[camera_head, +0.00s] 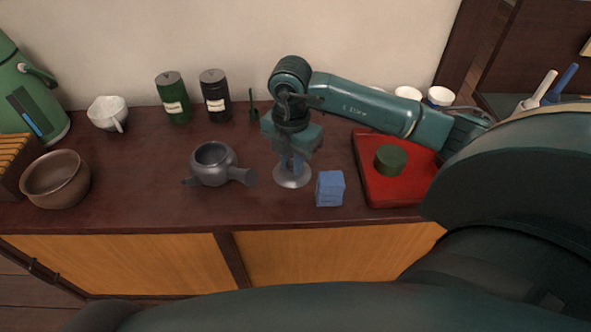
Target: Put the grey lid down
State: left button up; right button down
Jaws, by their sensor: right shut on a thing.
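My right gripper (291,160) points down over the dark counter and is shut on the knob of the grey lid (292,178). The lid is round, shallow and level. It is at or just above the counter top; I cannot tell whether it touches. The grey teapot (212,173) stands left of the lid, apart from it, with its top open and its side handle pointing right. My left gripper is not in view.
A folded blue cloth or block (330,189) sits close right of the lid. A red tray (371,188) with a green round container (390,160) is farther right. A brown bowl (56,181) and white cup (108,113) are left. Canisters (215,96) stand behind. Counter in front is clear.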

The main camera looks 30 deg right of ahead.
aim_at(292, 176)
jog(key=shift+f, duration=2.4)
jog(key=shift+f, duration=0.15)
jog(key=c, duration=1.3)
grip_release()
